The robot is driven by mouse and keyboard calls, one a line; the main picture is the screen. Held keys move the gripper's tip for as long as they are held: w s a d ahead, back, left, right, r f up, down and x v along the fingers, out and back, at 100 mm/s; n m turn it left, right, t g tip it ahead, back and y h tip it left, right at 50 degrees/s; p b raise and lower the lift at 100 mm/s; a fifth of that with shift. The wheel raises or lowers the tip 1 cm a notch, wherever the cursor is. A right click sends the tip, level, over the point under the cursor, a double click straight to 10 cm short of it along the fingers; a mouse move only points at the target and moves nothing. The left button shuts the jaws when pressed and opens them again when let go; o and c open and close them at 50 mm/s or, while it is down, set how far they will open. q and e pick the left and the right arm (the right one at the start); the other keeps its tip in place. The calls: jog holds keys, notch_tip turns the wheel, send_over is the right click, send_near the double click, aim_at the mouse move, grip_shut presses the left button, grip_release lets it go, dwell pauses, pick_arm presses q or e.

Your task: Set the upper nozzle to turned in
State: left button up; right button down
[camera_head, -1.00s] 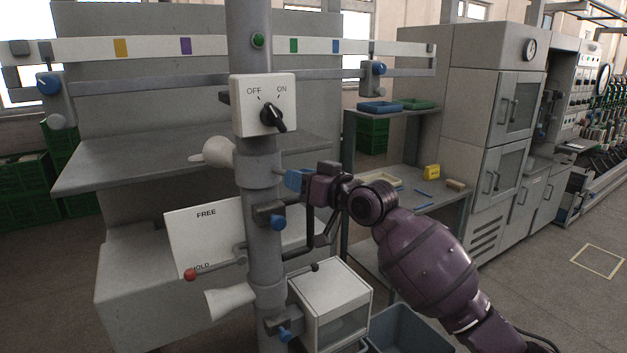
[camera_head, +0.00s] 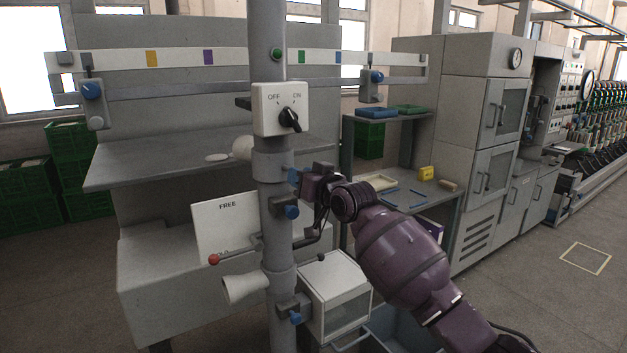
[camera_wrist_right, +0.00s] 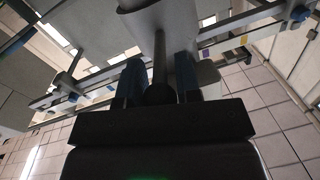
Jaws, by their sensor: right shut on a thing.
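The upper nozzle (camera_head: 242,149) is a pale funnel on a collar (camera_head: 273,166) around the grey column, below the OFF/ON switch box. It looks short, turned partly behind the column. My right gripper (camera_head: 295,177) is at the collar's right side, shut on the nozzle's handle. In the right wrist view, its blue fingers (camera_wrist_right: 160,88) stand on both sides of a dark rod (camera_wrist_right: 160,62) with a round knob. The lower nozzle (camera_head: 244,288) points left, its flared mouth in full sight. My left gripper is not in view.
A red-knobbed lever (camera_head: 214,259) stands before the FREE sign (camera_head: 226,225). A white box (camera_head: 334,294) sits right of the column, below my right forearm. The grey shelf (camera_head: 130,168) lies behind the nozzle. A side table (camera_head: 448,202) holds small items.

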jog(key=shift+s+a+r+h, duration=0.1)
jog(key=shift+a+h, duration=0.15)
jog(key=shift+h, duration=0.05)
dwell(0.5)
jog(key=c, duration=1.1)
grip_release()
jog(key=shift+s+d, duration=0.1)
jog(key=shift+s+d, duration=0.15)
jog(key=v, duration=1)
jog(key=shift+s+b, duration=0.15)
jog(key=shift+b, duration=0.2)
